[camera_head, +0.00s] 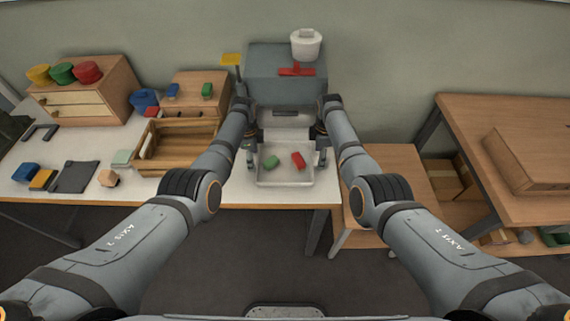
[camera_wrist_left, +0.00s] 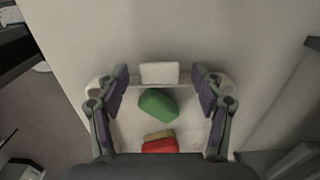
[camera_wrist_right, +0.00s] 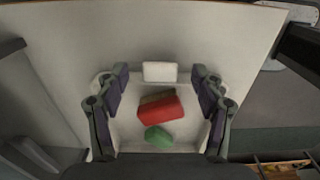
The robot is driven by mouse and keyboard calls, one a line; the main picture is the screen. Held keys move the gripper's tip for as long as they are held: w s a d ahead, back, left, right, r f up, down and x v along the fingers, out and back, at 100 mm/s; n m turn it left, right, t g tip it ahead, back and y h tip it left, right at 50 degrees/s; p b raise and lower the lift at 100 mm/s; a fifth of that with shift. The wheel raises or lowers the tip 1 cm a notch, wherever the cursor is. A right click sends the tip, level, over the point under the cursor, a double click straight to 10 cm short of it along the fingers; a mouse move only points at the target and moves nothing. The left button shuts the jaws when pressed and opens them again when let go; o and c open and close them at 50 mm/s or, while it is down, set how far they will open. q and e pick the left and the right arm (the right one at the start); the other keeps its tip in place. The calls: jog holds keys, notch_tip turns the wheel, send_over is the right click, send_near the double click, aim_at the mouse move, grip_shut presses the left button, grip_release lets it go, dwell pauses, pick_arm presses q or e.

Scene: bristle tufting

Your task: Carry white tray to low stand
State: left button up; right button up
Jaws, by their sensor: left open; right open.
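The white tray (camera_head: 285,181) sits on the white workbench, below the grey machine. It holds a green brush block (camera_head: 271,161) and a red brush block (camera_head: 298,160). My left gripper (camera_head: 250,157) is at the tray's left end and my right gripper (camera_head: 322,157) at its right end. Both are open and point down. In each wrist view, a white end tab of the tray lies between the spread fingers, in the left wrist view (camera_wrist_left: 159,73) and in the right wrist view (camera_wrist_right: 160,72). I cannot tell whether the fingers touch it. A low wooden stand (camera_head: 411,185) is right of the bench.
The grey machine (camera_head: 275,75) stands behind the tray. A wooden open box (camera_head: 170,158) lies left of my left arm. A taller wooden table (camera_head: 500,125) with a box stands at the far right. The visible top of the low stand looks clear.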

pick_arm(q)
jog(key=shift+f, duration=0.8)
pick_arm(e)
jog(key=shift+f, duration=0.8)
pick_arm(q)
jog(key=c, duration=1.4)
pick_arm(e)
jog(key=c, duration=1.4)
